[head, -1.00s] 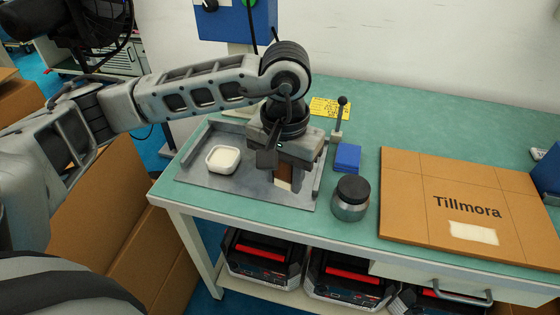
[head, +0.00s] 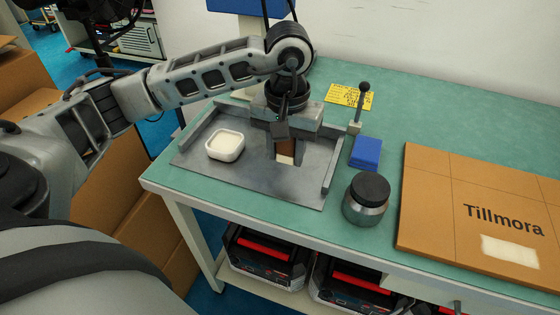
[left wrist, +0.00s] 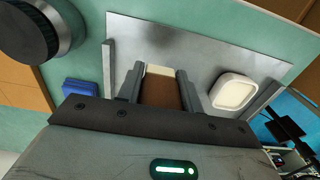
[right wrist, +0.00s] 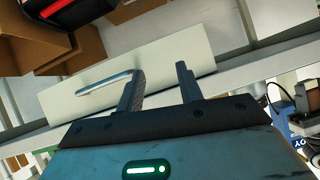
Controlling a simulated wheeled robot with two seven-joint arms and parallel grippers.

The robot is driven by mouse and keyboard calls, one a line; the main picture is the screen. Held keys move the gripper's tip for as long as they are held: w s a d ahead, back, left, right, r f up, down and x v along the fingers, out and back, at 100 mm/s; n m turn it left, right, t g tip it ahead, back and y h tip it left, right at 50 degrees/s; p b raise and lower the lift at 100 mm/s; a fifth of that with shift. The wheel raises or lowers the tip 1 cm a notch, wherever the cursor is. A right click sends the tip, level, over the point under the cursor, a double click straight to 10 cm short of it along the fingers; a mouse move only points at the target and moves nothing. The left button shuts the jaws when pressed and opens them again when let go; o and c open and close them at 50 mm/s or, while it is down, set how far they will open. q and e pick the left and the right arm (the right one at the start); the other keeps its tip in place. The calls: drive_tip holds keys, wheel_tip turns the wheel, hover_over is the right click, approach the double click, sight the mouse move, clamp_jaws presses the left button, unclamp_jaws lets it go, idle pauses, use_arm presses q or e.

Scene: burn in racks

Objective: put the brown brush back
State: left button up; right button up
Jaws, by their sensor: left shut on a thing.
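The brown brush (head: 286,147), a brown block with a pale end, is between the fingers of my left gripper (head: 284,150). It hangs upright over the right part of the grey metal tray (head: 250,179). In the left wrist view the brush (left wrist: 160,93) sits between both fingers, pale end toward the tray. My left gripper (left wrist: 160,86) is shut on it. I cannot tell whether the brush touches the tray. My right gripper (right wrist: 160,88) is open and empty, seen only in its wrist view, in front of a drawer with a handle.
A white dish (head: 225,145) stands on the tray's left. Right of the tray are a blue block (head: 366,153), a dark-lidded jar (head: 367,199), a small lever post (head: 359,108) and a Tillmora box (head: 480,205). A yellow label (head: 349,97) lies behind.

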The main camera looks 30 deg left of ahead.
sight(280, 174)
use_arm(q)
drive_tip(key=a+f, duration=0.1)
drive_tip(key=w+a+f, duration=0.1)
drive_tip(key=shift+f, duration=0.3)
wheel_tip(280, 174, down, 2)
drive_tip(key=shift+f, duration=0.2)
drive_tip(key=shift+f+p, duration=0.3)
drive_tip(key=shift+f, duration=0.05)
use_arm(e)
drive_tip(key=shift+f, duration=0.1)
